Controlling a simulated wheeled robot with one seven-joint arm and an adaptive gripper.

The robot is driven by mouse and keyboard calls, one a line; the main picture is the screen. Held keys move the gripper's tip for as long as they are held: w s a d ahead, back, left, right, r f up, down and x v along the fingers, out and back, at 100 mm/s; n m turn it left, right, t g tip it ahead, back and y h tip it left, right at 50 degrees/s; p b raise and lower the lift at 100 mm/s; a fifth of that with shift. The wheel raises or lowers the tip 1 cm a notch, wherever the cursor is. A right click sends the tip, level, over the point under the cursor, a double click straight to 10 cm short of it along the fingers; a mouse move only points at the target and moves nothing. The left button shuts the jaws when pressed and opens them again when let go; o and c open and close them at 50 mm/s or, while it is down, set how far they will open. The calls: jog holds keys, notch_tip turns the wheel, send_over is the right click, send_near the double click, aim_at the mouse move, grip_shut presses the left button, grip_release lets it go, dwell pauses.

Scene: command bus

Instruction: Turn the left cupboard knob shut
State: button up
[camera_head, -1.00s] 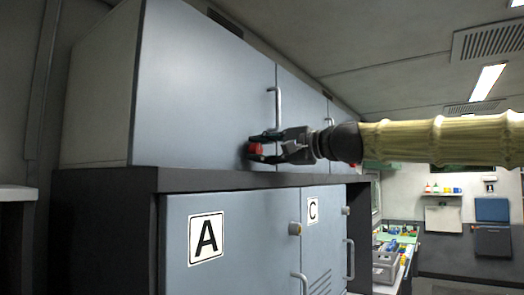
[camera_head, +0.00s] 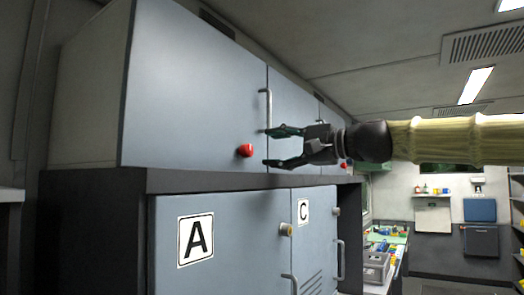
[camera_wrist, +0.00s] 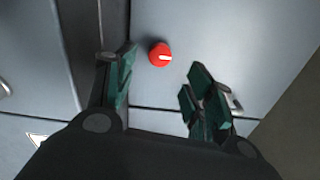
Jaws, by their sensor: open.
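The left cupboard knob is a red round knob (camera_head: 246,150) low on the large grey-blue upper left door (camera_head: 190,90). It also shows in the wrist view (camera_wrist: 160,54), with a white mark lying roughly level across its right half. My gripper (camera_head: 268,147) is open and empty, just right of the knob and apart from it. In the wrist view the dark green fingers (camera_wrist: 162,75) are spread, with the knob ahead of the gap between them. A second red knob (camera_head: 344,166) shows partly behind my gripper, farther right.
A vertical metal handle (camera_head: 266,108) stands at the door's right edge, close above my gripper. Below the dark ledge (camera_head: 180,180) are lower doors labelled A (camera_head: 196,240) and C (camera_head: 304,212), with beige knobs. A counter with a grey bin (camera_head: 376,268) lies at the right.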

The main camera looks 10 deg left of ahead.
jog(key=v, duration=0.4)
jog(key=shift+s+d, duration=0.15)
jog(key=shift+d, duration=0.2)
